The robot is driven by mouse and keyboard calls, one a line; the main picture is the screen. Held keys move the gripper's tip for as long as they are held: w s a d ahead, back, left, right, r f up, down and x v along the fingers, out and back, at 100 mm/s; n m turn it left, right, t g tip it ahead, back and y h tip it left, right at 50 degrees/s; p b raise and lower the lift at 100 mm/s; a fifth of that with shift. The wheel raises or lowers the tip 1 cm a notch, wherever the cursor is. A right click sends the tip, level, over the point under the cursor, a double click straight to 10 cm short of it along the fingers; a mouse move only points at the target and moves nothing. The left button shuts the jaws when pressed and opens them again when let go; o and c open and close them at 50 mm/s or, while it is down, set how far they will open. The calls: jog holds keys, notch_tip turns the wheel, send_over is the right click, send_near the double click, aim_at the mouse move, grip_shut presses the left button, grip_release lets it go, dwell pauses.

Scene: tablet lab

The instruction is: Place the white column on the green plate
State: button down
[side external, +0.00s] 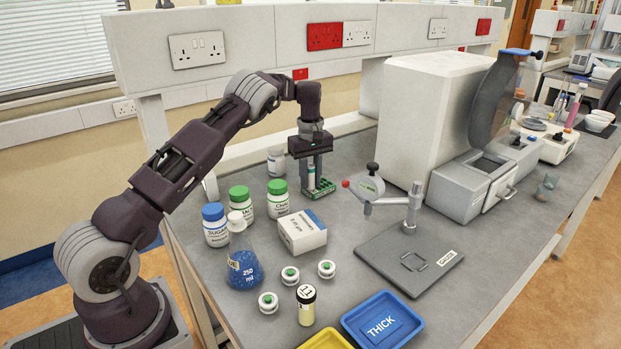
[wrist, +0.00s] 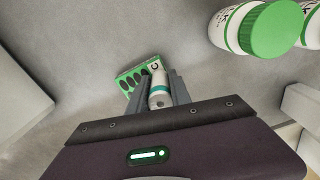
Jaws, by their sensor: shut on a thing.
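The white column (side external: 311,178) is a small white tube, upright between the fingers of my gripper (side external: 318,177). The green plate (side external: 325,187) lies on the bench under the gripper. In the wrist view the green plate (wrist: 131,76) shows dark oval openings just beyond the fingertips. The column's lower end is at or just above the plate; I cannot tell whether they touch.
Several white bottles with green or blue lids, a white box (side external: 302,233) and a flask (side external: 243,262) stand to the left and front. A metal stand (side external: 412,255) is at the right. A blue tray (side external: 382,321) is in front.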

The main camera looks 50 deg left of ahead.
jog(key=c, duration=1.2)
grip_release()
jog(key=shift+f, duration=0.15)
